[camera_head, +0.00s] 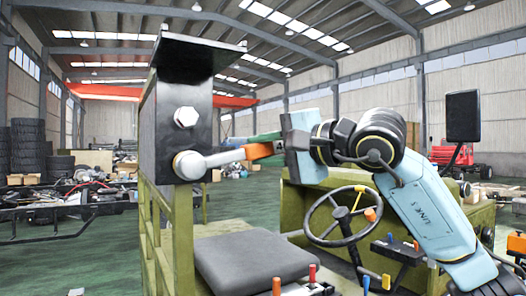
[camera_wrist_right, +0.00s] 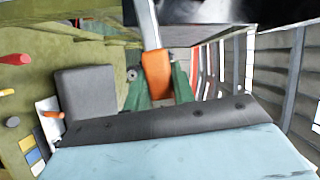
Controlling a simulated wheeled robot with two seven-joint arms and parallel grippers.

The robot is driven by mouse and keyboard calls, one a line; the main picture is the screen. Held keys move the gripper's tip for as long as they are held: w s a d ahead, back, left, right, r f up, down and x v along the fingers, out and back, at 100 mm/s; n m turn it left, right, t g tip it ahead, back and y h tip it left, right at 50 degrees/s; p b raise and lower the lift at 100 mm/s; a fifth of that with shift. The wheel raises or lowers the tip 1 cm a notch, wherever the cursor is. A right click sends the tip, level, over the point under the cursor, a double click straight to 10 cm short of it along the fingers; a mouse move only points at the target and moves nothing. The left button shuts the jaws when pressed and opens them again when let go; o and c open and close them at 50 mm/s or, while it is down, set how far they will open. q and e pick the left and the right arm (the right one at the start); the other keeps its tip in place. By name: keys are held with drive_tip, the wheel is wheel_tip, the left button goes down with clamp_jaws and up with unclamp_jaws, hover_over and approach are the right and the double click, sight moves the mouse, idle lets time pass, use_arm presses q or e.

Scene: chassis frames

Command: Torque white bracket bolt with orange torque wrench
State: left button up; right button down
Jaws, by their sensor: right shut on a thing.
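The torque wrench (camera_head: 225,157) has a silver shaft, a round pale head and an orange grip section. My right gripper (camera_head: 266,145) is shut on the orange part, with green fingers on both sides; this orange part also shows in the right wrist view (camera_wrist_right: 157,76). The wrench lies nearly level, pointing left. Its head is at the lower front of a black bracket (camera_head: 170,95); whether it sits on a bolt there is hidden. A white hex bolt (camera_head: 186,117) shows uncovered just above the head. My left gripper is in neither view.
An olive vehicle frame (camera_head: 168,235) stands below the bracket. A grey seat (camera_head: 250,262), a steering wheel (camera_head: 338,215) and coloured levers (camera_head: 310,272) lie below and right of the wrench. Stacked tyres (camera_head: 38,145) are far behind at left.

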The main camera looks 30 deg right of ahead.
drive_tip(key=shift+s+r+b, duration=0.1)
drive_tip(key=shift+s+b, duration=0.3)
drive_tip(key=shift+s, duration=0.9)
